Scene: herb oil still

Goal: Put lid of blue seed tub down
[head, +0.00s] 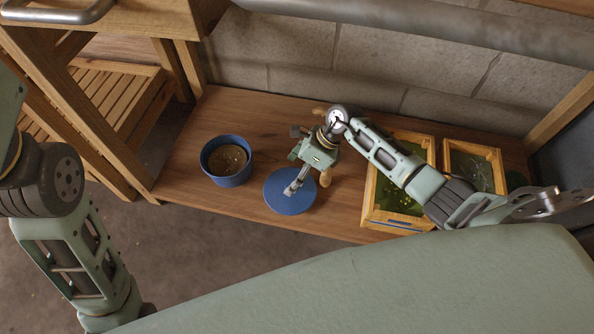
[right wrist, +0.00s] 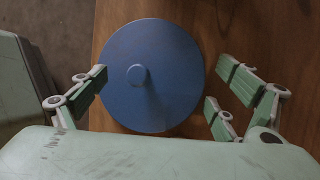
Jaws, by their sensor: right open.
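The blue lid (head: 288,196) is a round disc lying on the wooden bench top, just right of the open blue seed tub (head: 228,178). It also fills the middle of the right wrist view (right wrist: 150,62), with its small round knob facing up. The tub stands upright and uncovered, with brown seed inside. My right gripper (head: 296,187) is over the lid, and its fingers (right wrist: 155,95) are spread wide to either side of it, apart from the knob. My left arm shows at the left edge of the head view, but its gripper is out of view.
Two wooden crates, a nearer one (head: 370,200) and a farther one (head: 449,158), hold green contents to the right. A light wooden object (head: 325,178) is partly hidden by my right gripper. A block wall (head: 290,60) backs the bench. Bare bench lies left of the tub.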

